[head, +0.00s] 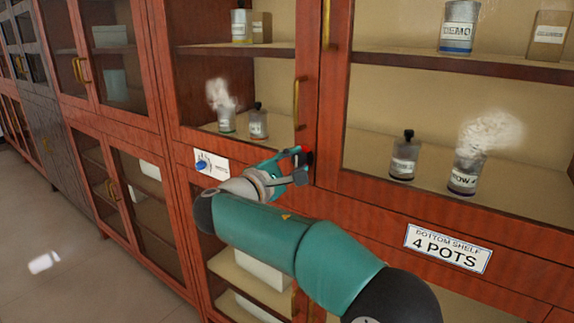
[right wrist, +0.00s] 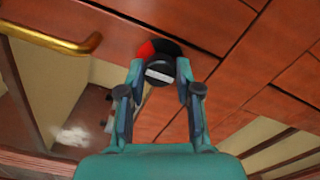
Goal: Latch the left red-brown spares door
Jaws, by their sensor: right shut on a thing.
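The left red-brown door (head: 308,62) is a glazed wooden door with a brass handle (head: 296,103) on its right stile. It looks flush with the cabinet front, though any small gap is too fine to tell. A round black latch knob (right wrist: 160,72) with a white bar and a red sector beside it sits on the wood below the handle. My right gripper (head: 300,166) is at the door's lower right corner, with its fingers shut around the knob, as the right wrist view (right wrist: 161,84) shows. The fingers partly hide the knob in the head view. My left gripper is out of view.
A "4 POTS" sign (head: 447,248) is on the rail at right. Pots and steaming beakers (head: 466,176) stand behind the glass. Open floor (head: 50,225) lies at left.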

